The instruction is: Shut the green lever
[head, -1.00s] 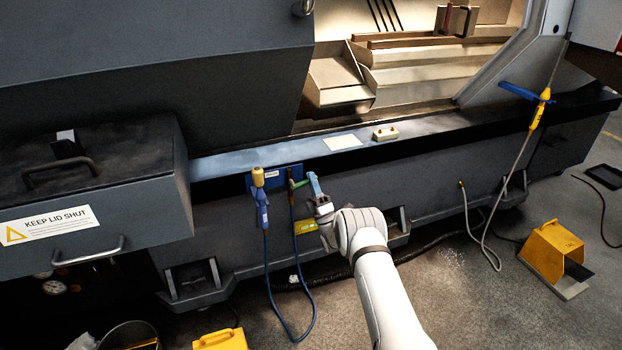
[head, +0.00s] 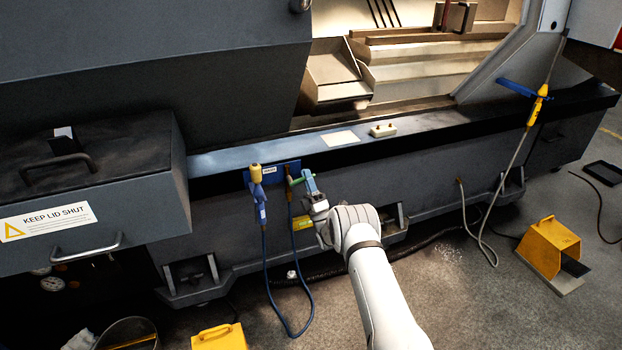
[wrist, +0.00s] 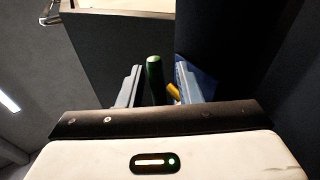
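The green lever (head: 295,182) sticks out from the valve on a blue plate (head: 271,174) on the machine's front. My gripper (head: 308,182) is at the lever's right end in the head view. In the wrist view the green lever (wrist: 155,80) stands between the two fingers of my gripper (wrist: 158,84), with a gap on each side. My gripper is open and is not clamped on the lever. The lever's far end and pivot are partly hidden.
A yellow-and-blue nozzle (head: 257,178) hangs just left of the lever, with a blue hose (head: 266,270) looping below. A yellow tag (head: 303,222) sits under the lever. The machine ledge (head: 232,160) runs above. Yellow pedal boxes (head: 548,250) stand on the floor.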

